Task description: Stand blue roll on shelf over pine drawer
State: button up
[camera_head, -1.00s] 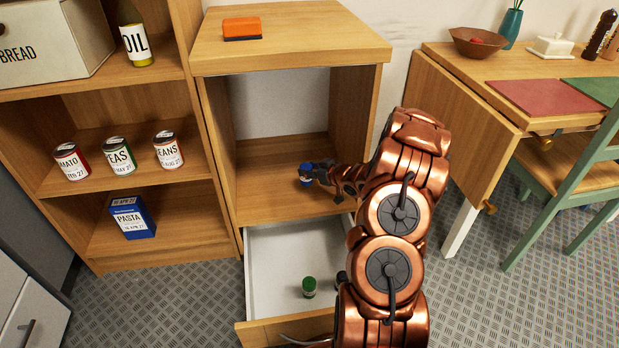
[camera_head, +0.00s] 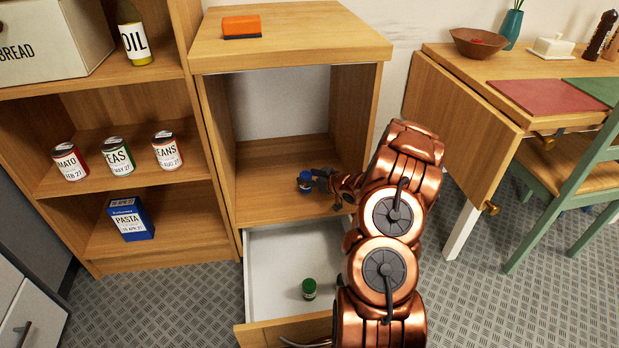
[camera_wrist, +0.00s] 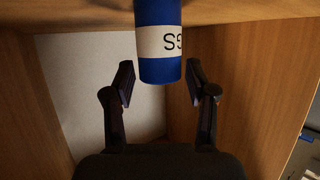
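The blue roll (camera_head: 305,184) stands upright on the shelf (camera_head: 262,207) in the open compartment above the pulled-out pine drawer (camera_head: 272,272). My gripper (camera_head: 319,178) is just right of the roll in the head view. In the wrist view its fingers (camera_wrist: 160,76) are open, one on each side of the roll, with a visible gap on both sides. The gripper holds nothing.
A green roll (camera_head: 309,288) stands in the open drawer. An orange block (camera_head: 241,27) lies on the cabinet top. A shelf unit with cans and a pasta box (camera_head: 130,219) is left; a table (camera_head: 460,62) and green chair are right.

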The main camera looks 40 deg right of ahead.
jog(key=shift+o, duration=0.6)
jog(key=shift+s+r, duration=0.1)
jog(key=shift+r, duration=0.1)
jog(key=p+v, duration=0.2)
jog(key=v, duration=0.9)
jog(key=shift+s+p, duration=0.3)
jog(key=shift+s, duration=0.1)
jog(key=shift+w+r, duration=0.1)
